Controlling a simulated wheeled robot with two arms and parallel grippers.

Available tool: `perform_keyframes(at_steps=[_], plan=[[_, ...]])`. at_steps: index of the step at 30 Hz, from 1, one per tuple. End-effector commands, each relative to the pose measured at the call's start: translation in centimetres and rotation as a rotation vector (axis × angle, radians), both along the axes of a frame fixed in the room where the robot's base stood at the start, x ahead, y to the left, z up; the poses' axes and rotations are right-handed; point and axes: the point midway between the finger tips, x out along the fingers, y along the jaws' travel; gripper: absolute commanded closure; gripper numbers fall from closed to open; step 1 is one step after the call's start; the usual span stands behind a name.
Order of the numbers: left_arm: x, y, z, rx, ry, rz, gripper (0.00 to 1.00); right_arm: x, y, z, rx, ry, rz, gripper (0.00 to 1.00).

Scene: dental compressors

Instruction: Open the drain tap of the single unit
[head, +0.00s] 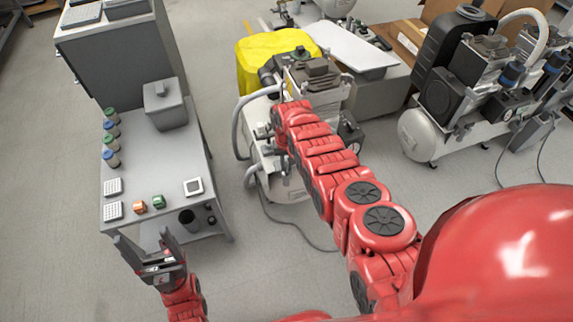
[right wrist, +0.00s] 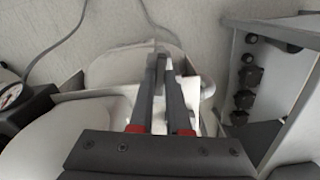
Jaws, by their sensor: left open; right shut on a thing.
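The single unit (head: 300,85) is a compressor with a pale tank (head: 283,188), standing on the floor at the middle of the head view. My right arm reaches over it and hides part of its front. In the right wrist view, my right gripper (right wrist: 164,68) has its fingers close together at the pale tank (right wrist: 110,70). It is shut on a small part there, apparently the drain tap, mostly hidden between the fingers. I cannot tell the tap's angle. My left gripper (head: 145,240) is open and empty, in front of the grey bench.
The grey bench (head: 150,160) at left holds bottles, a grey box (head: 166,104) and small blocks. A yellow cover (head: 270,50) lies behind the unit. A larger compressor (head: 440,130) stands at right. Cables cross the floor; the floor between bench and unit is mostly free.

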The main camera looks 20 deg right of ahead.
Motion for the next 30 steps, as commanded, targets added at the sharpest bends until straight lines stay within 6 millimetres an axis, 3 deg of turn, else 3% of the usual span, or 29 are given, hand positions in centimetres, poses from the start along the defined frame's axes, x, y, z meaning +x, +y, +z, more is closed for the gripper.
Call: perform_keyframes(at_steps=[12,30], plan=[[0.00,0.00,-0.06,0.000,0.000,0.000,0.21,0.00,0.02,0.00,0.000,0.000,0.213,1.00],[0.00,0.00,-0.07,0.000,0.000,0.000,0.21,0.01,0.03,0.00,0.000,0.000,0.253,1.00]])
